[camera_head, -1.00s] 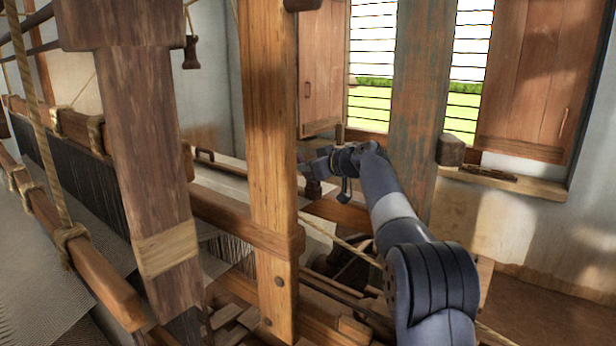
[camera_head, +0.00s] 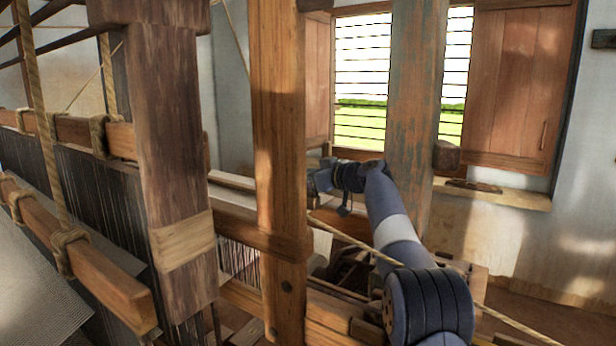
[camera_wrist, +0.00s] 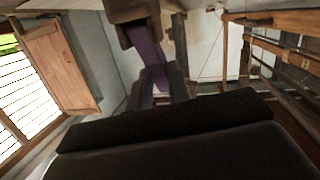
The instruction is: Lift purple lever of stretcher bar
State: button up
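The purple lever (camera_wrist: 148,50) shows in the wrist view as a flat strip running down from a dark brown block (camera_wrist: 130,12) at the top. Its lower end lies between the two dark fingers of my gripper (camera_wrist: 160,86). The fingers flank the strip closely, but I cannot tell whether they grip it. In the head view my gripper (camera_head: 322,180) is small, beside the right edge of a light wooden post (camera_head: 278,130). I cannot make out the lever there.
The loom's dark post (camera_head: 170,130) and roped beams (camera_head: 90,265) fill the left. A weathered blue-grey post (camera_head: 415,100) stands behind my arm. A slanting rope (camera_head: 350,240) passes near my arm. The shuttered window (camera_head: 360,75) is behind.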

jog(key=o, duration=0.4)
jog(key=shift+o, duration=0.2)
jog(key=b+v, duration=0.3)
jog(key=v, duration=0.7)
jog(key=shift+s+d, duration=0.2)
jog(key=shift+s, duration=0.15)
jog(key=shift+r, duration=0.1)
